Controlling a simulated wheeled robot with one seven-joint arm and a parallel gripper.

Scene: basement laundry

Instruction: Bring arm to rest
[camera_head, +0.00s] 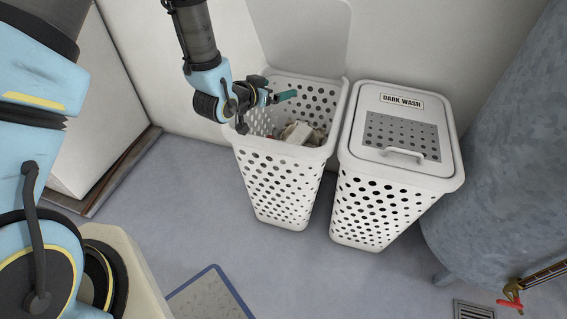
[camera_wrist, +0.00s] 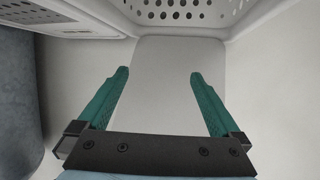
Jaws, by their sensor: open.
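My gripper (camera_head: 284,97) is over the open white perforated hamper (camera_head: 278,182), near its rim at the upper part of the basket. In the wrist view my gripper (camera_wrist: 159,76) has its two green fingers spread wide apart with nothing between them. The hamper's perforated wall (camera_wrist: 180,12) shows at the top of the wrist view, with its raised white lid (camera_wrist: 165,85) below it, behind the fingers. My arm reaches down from the top of the head view. Crumpled light and brownish cloth lies inside the open hamper.
A second white hamper (camera_head: 385,205) with a shut lid labelled DARK WASH stands right beside the open one. A large grey rounded tank (camera_head: 515,150) is at the right. A red-handled valve (camera_head: 512,296) and a floor drain (camera_head: 474,310) are at lower right.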

